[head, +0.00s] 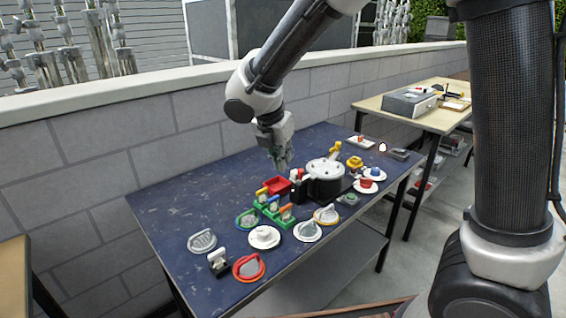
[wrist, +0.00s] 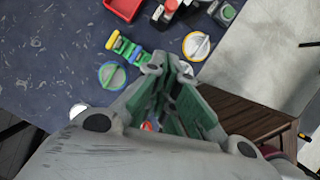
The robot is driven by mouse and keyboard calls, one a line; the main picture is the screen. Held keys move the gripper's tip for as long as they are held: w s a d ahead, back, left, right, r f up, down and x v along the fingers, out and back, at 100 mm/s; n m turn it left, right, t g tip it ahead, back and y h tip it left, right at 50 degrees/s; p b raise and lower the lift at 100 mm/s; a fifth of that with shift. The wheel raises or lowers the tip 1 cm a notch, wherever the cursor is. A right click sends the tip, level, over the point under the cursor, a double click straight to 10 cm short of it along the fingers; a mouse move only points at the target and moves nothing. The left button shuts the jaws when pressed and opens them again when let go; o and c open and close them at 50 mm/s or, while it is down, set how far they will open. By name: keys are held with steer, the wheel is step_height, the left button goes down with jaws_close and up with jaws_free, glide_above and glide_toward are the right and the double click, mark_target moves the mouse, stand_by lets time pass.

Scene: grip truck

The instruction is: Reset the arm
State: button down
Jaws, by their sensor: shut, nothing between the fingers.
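My gripper (head: 283,164) points down over the blue table (head: 165,205) in the head view, behind the red tray and left of the black pot. Its green-padded fingers are shut and hold nothing. In the wrist view the gripper (wrist: 165,68) fills the lower middle, with its fingertips close together. My arm reaches out from the upper right of the head view, bent at the wrist joint. Whether the fingertips touch anything cannot be told.
The table carries a red tray (head: 277,185), a black pot with a silver lid (head: 325,168), green blocks (head: 270,210), and several round dials, including a red-rimmed one (head: 249,267). A grey block wall (head: 130,140) stands behind. A second table (head: 450,118) is at right. The table's left part is clear.

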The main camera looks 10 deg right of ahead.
steer(key=s+d+r+m+y, duration=0.1)
steer(key=s+d+r+m, duration=0.2)
steer(key=s+d+m, duration=0.4)
steer(key=s+d+r+m, duration=0.3)
steer(key=s+d+m, duration=0.5)
steer(key=d+m, duration=0.3)
steer(key=s+d+r+m+y, duration=0.1)
steer(key=s+d+r+m, duration=0.2)
steer(key=s+d+m, duration=0.4)
steer(key=d+m, duration=0.3)
steer(key=shift+s+r+m+t+y, duration=0.25)
steer(key=shift+r+m+t+y, duration=0.05)
steer(key=shift+r+t, duration=0.1)
